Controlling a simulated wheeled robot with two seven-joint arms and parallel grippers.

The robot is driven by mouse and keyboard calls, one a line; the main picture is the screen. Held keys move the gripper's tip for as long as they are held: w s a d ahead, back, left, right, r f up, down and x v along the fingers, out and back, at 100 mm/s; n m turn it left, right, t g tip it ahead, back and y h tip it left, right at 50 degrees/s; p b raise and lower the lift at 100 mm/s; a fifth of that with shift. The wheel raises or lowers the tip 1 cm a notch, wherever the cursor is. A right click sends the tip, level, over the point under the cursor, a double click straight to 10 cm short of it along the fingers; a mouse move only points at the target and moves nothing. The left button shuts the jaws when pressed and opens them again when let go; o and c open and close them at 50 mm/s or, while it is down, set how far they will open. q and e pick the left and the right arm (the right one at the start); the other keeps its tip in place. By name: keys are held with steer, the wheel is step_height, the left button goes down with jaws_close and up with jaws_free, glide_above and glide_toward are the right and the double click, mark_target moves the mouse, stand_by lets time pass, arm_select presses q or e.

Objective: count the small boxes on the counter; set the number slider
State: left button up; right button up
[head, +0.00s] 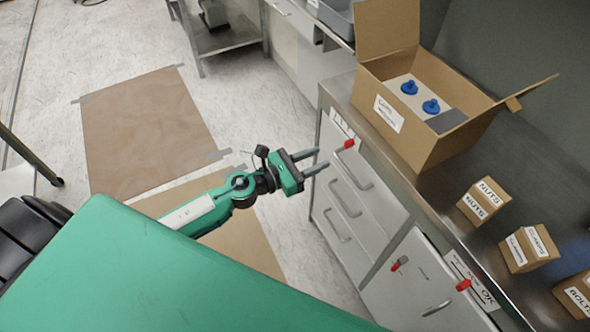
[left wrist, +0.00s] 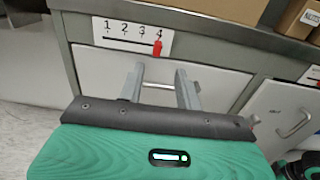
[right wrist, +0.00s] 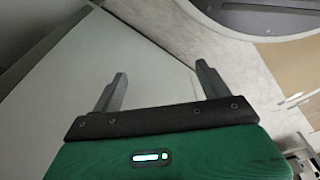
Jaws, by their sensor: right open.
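Small cardboard boxes stand on the counter (head: 440,185): one labelled NUTS (head: 484,200), one that seems to read CLAMPS (head: 528,248), and one labelled BOLTS (head: 575,295), cut by the frame edge. The number slider (left wrist: 125,33) on the counter front shows 1 to 4; its red knob (left wrist: 158,49) is under the 4. The knob also shows in the head view (head: 349,144). My left gripper (head: 322,160) is open and empty, its fingers pointing at the counter front just short of the knob. My right gripper (right wrist: 160,80) is open and empty, outside the head view.
A large open cardboard box (head: 425,140) with blue-knobbed contents stands on the counter. Drawers (head: 345,195) lie below the slider. Another red knob (head: 463,285) sits by an OK label, and a red-tipped fitting (head: 399,264) is on the front. Brown floor sheets (head: 145,125) lie left.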

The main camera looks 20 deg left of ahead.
arm_select(q)
steer(key=shift+b+v, duration=0.8)
steer(key=shift+v, duration=2.05)
arm_select(e)
step_height(320, 180, up, 6)
steer(key=w, duration=0.1)
steer(key=shift+w+a, duration=0.4)
